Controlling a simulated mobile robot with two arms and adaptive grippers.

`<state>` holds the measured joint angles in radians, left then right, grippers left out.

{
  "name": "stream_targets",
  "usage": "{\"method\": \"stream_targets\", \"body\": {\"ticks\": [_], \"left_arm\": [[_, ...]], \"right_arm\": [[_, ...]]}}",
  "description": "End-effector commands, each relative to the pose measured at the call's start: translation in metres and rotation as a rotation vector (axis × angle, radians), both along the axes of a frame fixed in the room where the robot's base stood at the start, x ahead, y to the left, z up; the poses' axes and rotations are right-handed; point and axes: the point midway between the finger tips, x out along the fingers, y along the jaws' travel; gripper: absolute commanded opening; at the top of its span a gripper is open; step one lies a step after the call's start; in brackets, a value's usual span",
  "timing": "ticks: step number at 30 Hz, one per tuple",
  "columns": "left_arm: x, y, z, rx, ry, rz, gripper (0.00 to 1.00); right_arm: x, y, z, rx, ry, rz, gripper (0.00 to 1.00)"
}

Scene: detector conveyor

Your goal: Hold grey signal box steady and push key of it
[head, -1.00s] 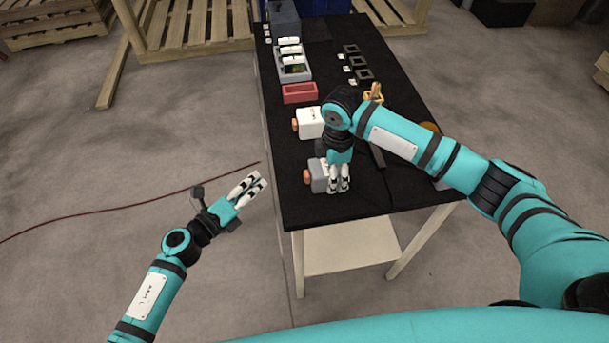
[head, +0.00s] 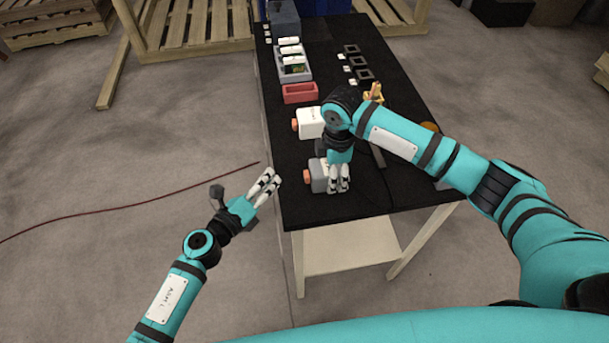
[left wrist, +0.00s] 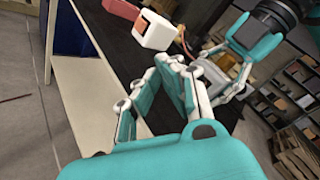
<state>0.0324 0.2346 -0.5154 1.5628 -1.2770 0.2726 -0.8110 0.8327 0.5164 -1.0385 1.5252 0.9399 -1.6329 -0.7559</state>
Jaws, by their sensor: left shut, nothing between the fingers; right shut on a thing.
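The grey signal box (head: 319,174) stands near the table's left edge at the near end. Its orange key (head: 308,177) faces left, towards my left gripper. My right gripper (head: 339,188) is shut on the box from the right and hides part of it. My left gripper (head: 273,178) is shut and empty, just off the table's left edge, with its fingertips apart from the key. In the left wrist view, the grey box (left wrist: 213,72) is partly hidden behind my left fingers (left wrist: 176,64).
A white box (head: 309,122) with an orange key stands behind the grey one. Farther back are a red tray (head: 300,93), a grey rack (head: 306,71) and several black frames. The black table top (head: 350,207) is bare at the near end.

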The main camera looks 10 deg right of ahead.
Motion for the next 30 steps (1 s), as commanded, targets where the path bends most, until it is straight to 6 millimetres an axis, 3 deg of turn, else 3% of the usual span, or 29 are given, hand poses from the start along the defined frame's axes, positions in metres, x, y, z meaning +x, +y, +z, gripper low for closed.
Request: {"method": "stream_targets", "body": {"ticks": [6,12,30], "left_arm": [[0.0,-0.028,0.0,0.0,0.0,-0.001,0.0],[0.0,-0.041,0.001,0.0,-0.001,-0.001,0.0],[0.0,-0.043,0.0,0.001,-0.001,0.0,0.0]], "right_arm": [[0.0,0.0,0.0,0.0,-0.001,0.0,0.17],[0.0,0.0,0.0,0.0,-0.001,0.0,0.17],[0.0,0.0,0.0,0.0,-0.001,0.0,0.17]]}}
